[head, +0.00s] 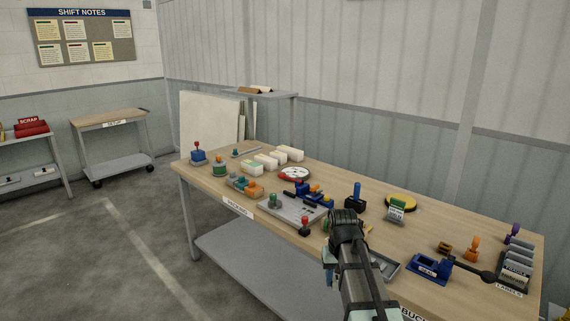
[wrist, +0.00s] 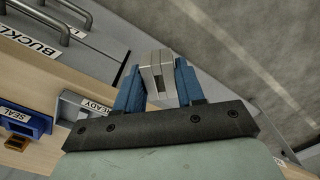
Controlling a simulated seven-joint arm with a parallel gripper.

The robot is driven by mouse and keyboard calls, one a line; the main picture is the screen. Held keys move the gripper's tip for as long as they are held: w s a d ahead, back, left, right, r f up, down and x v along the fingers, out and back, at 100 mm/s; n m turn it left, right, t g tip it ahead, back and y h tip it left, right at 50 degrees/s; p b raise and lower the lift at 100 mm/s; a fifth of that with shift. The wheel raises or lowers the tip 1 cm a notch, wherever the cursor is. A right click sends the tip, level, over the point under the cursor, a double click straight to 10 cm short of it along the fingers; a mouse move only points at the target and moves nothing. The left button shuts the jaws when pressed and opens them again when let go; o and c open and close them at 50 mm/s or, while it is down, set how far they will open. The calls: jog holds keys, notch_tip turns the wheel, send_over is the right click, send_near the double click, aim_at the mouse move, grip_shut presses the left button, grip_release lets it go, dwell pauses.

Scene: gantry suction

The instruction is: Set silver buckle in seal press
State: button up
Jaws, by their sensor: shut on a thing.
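The silver buckle (wrist: 155,72) is a pale metal piece with a dark slot, held between the blue fingers of my gripper (wrist: 158,80). The gripper is shut on it, and grey floor shows beyond. In the head view my arm hides most of the fingers and the buckle. The seal press (head: 430,266) is a blue fixture with a SEAL label, on the table to the right of my arm. It also shows at the left edge of the wrist view (wrist: 22,120), apart from the buckle.
A grey tray marked READY (wrist: 88,104) sits between the gripper and the press. Metal handles (wrist: 66,22) stand near a BUCKLE label. An orange-handled stamp (head: 472,246) and a labels rack (head: 516,272) are right of the press. Several fixtures crowd the wooden table's (head: 470,225) left half.

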jog(key=w+d+r+n, duration=0.2)
jog(key=w+d+n, duration=0.1)
jog(key=d, duration=0.8)
jog(key=w+d+r+n, duration=0.3)
jog(key=d, duration=0.8)
jog(key=w+d+r+n, duration=0.2)
jog(key=w+d+n, duration=0.1)
jog(key=d, duration=0.8)
jog(key=shift+r, duration=0.4)
jog(key=shift+s+f, duration=0.1)
jog(key=shift+f, duration=0.05)
jog(key=shift+f, duration=2.75)
jog(key=shift+f, duration=1.35)
